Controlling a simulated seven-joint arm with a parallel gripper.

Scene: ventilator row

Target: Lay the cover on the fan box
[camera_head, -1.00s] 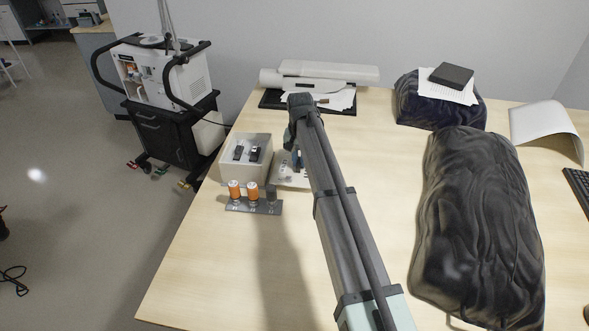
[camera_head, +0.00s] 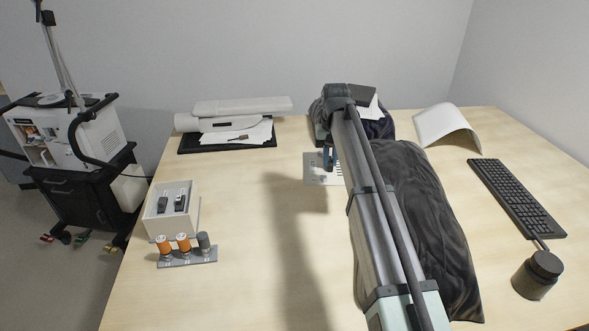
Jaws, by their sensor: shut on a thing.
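A pale flat plate with small dark marks (camera_head: 318,178), likely the cover, is under the end of my arm in the head view. My gripper (camera_head: 329,158) shows as a small blue-grey part beside my dark wrist and is shut on this plate. The wrist and forearm hide the plate's right side and most of the fingers. I cannot tell how far it is above the table. A pale open-topped box (camera_head: 158,225), likely the fan box, stands at the left with two dark parts inside. The plate is well to the right of this box and apart from it.
A grey holder (camera_head: 190,259) with two orange cylinders and a grey one stands before the box. Dark draped mounds (camera_head: 425,200) lie beneath and right of my arm. A keyboard (camera_head: 517,195) and dark jar (camera_head: 538,275) are at right. The table between box and arm is clear.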

